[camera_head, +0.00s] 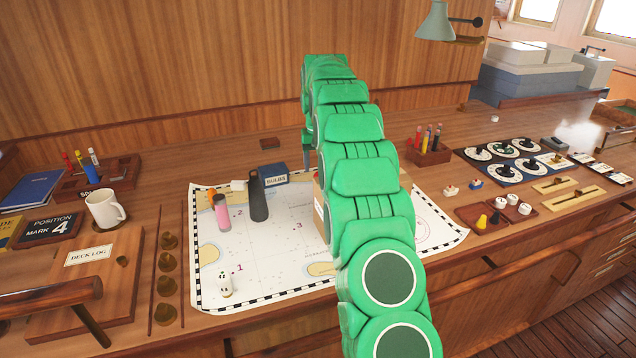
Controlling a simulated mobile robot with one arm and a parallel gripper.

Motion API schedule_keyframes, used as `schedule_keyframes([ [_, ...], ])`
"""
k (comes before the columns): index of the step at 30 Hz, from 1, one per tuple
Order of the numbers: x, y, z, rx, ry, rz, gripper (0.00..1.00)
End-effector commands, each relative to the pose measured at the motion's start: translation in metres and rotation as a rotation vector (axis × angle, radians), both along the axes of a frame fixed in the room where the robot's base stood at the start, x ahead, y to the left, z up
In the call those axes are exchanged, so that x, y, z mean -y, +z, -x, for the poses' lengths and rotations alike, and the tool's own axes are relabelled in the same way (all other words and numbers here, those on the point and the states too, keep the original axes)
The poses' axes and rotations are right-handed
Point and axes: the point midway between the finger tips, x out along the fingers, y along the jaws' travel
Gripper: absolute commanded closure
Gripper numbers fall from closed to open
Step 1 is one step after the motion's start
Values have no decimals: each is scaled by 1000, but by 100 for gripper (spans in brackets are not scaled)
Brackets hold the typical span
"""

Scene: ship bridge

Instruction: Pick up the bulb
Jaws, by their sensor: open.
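I cannot make out a bulb for certain. A dark blue box (273,176) with a label that seems to read BULBS stands at the back of the chart (275,265). A small white block (238,185) sits just left of it. My green arm reaches over the chart toward the back wall and hides part of it. My gripper (308,155) points down at the arm's far end, right of the blue box and mostly hidden behind the arm. It is open; nothing shows in it.
A pink cylinder (221,213) and a dark upright object (258,200) stand on the chart. A small white spotted piece (225,285) is near its front. A cardboard box (318,205) is partly behind my arm. A mug (104,209) stands left; dials (504,160) lie right.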

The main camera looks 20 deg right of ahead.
Motion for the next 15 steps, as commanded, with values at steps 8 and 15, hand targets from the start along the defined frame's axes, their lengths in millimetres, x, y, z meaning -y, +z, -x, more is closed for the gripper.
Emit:
schedule_keyframes([
  [8, 0, -17, 2, -5, 0, -1, 40],
  [15, 0, -48, 3, -5, -1, -1, 40],
])
